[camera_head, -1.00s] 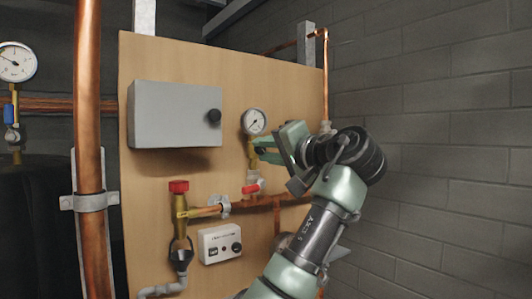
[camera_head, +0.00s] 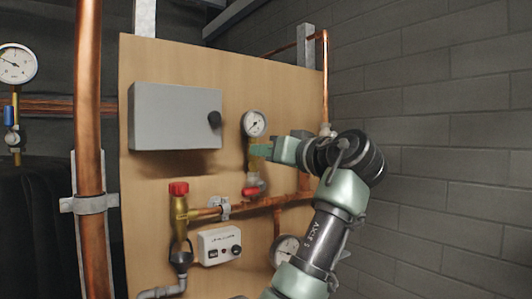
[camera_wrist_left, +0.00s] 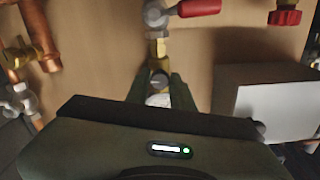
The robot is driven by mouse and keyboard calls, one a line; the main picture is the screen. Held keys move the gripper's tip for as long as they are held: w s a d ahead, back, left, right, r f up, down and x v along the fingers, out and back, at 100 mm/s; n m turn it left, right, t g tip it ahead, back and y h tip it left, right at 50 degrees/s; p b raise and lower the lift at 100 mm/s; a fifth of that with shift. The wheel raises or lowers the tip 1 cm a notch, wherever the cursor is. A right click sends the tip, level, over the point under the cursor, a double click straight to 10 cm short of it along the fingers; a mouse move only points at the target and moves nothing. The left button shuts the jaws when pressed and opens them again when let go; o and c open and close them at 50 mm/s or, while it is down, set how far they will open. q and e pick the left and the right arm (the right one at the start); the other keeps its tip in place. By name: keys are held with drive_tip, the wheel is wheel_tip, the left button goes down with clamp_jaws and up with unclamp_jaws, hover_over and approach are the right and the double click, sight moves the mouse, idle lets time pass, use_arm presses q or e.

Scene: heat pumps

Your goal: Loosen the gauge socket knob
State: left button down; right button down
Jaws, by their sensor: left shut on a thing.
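The pressure gauge (camera_head: 254,123) with a white dial stands on a brass fitting on the wooden board. My left gripper (camera_head: 262,150) reaches in from the right, just below the dial. In the left wrist view, its two green fingers (camera_wrist_left: 160,88) lie on either side of the small grey socket knob (camera_wrist_left: 160,79) and are shut on it. The knob sits on the brass fitting (camera_wrist_left: 157,50). The gripper's body hides part of the gauge in that view. My right gripper is not in view.
A red-handled valve (camera_head: 251,191) sits just below the gripper; its handle (camera_wrist_left: 198,7) also shows in the wrist view. A grey box (camera_head: 175,115) is left of the gauge. A red-capped valve (camera_head: 179,189) and a white controller (camera_head: 219,245) are lower left.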

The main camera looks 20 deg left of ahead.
use_arm(q)
drive_tip(key=shift+f+n, duration=0.3)
drive_tip(key=shift+n, duration=0.2)
drive_tip(key=c, duration=1.2)
unclamp_jaws()
drive_tip(key=shift+r, duration=0.15)
drive_tip(key=shift+d, duration=0.1)
drive_tip(key=b+v, duration=0.2)
drive_tip(key=v, duration=0.5)
drive_tip(key=shift+s+d+b, duration=0.25)
drive_tip(key=shift+b, duration=0.1)
